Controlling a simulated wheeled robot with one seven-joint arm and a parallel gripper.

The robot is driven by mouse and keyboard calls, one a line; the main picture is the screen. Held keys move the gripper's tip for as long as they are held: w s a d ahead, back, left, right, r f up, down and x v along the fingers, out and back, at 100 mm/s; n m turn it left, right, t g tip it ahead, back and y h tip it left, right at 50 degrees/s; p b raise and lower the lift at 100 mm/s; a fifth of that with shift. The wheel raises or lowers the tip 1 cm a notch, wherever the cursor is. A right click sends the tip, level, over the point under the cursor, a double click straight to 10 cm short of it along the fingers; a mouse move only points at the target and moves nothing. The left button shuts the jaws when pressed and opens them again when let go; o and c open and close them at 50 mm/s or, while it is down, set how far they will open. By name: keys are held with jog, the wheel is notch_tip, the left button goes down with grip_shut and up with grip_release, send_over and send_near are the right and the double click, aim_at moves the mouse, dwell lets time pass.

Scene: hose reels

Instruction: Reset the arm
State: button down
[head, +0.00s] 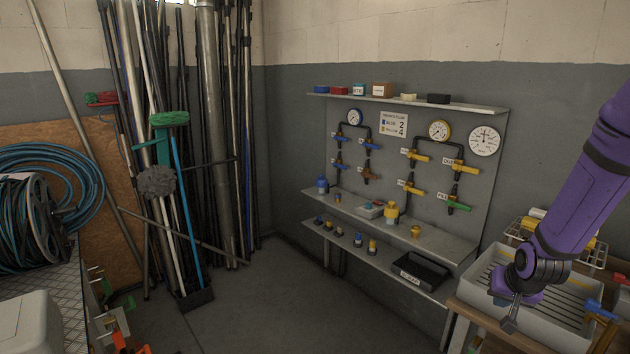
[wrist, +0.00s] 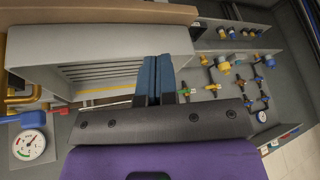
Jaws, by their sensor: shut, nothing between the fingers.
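My purple arm comes in from the right of the head view. My gripper (head: 511,318) points down over the left side of a grey slatted tray. In the wrist view, my gripper (wrist: 155,62) shows as two blue-grey fingers pressed together, shut and empty. The fingers appear in front of the tray's edge; whether they touch it I cannot tell.
The grey tray (head: 483,270) stands on a wooden bench at right, with blue-handled valves (head: 598,307) beside it. A valve panel (head: 470,135) with gauges and shelves stands behind. Poles (head: 207,130) and a hose reel (head: 42,215) are at left. The middle floor is clear.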

jog(key=s+a+r+n, duration=0.1)
jog(key=s+a+r, duration=0.2)
jog(key=r, duration=0.4)
jog(key=s+a+r+n, duration=0.1)
jog(key=s+a+r, duration=0.2)
jog(key=r, duration=0.4)
jog(key=s+a+r+n, duration=0.1)
jog(key=s+a+r, duration=0.2)
jog(key=r, duration=0.4)
jog(key=s+a+r+n, duration=0.1)
jog(key=s+a+r, duration=0.2)
jog(key=s, duration=0.4)
jog(key=s+a+r+n, duration=0.1)
jog(key=s+a+r, duration=0.1)
jog(key=s+r, duration=0.4)
jog(key=shift+s+a+y, duration=0.4)
jog(key=shift+s, duration=0.8)
